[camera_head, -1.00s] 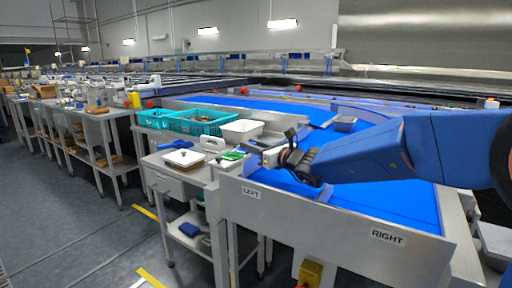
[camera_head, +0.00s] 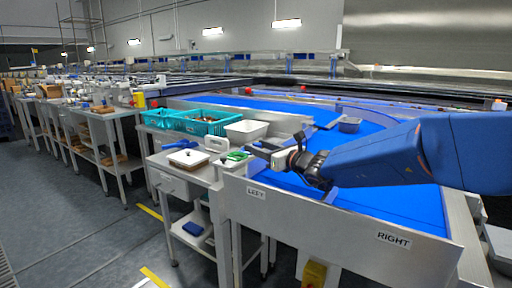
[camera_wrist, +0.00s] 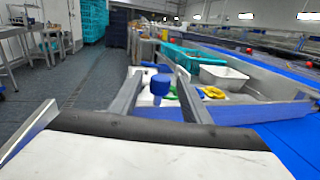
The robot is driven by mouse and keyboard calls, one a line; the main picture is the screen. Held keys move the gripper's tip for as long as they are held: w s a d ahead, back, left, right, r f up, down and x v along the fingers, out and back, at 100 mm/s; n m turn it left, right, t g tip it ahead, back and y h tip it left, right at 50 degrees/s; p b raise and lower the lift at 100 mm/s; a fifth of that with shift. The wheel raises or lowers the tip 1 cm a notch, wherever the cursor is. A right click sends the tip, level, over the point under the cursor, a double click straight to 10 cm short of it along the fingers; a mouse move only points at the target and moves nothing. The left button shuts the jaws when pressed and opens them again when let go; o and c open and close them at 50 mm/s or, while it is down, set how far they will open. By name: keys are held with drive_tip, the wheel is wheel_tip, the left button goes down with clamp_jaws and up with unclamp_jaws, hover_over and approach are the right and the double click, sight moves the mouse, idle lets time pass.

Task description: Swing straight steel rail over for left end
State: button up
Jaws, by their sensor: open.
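A blue knob (camera_wrist: 160,86) on a short blue stem shows between my two grey fingers in the wrist view. A straight pale-blue-grey bar (camera_wrist: 252,112), which looks like the rail, runs to the right beyond them; I cannot tell whether the knob belongs to it. In the head view my arm hides most of this area. My gripper (camera_head: 270,152) is open with nothing held, above the near left corner of the blue belt (camera_head: 400,205). The end panel (camera_head: 320,225) has a LEFT label (camera_head: 256,193) and a RIGHT label (camera_head: 394,240).
A side table (camera_head: 200,175) left of the belt holds a white tray (camera_head: 188,158) and a green item (camera_head: 236,156). Teal crates (camera_head: 200,124) and a white bin (camera_head: 246,131) stand behind. The floor at left is clear.

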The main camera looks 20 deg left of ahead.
drive_tip(key=v, duration=1.5)
drive_tip(key=shift+d+f, duration=0.15)
drive_tip(key=shift+d, duration=0.1)
drive_tip(key=shift+s, duration=0.1)
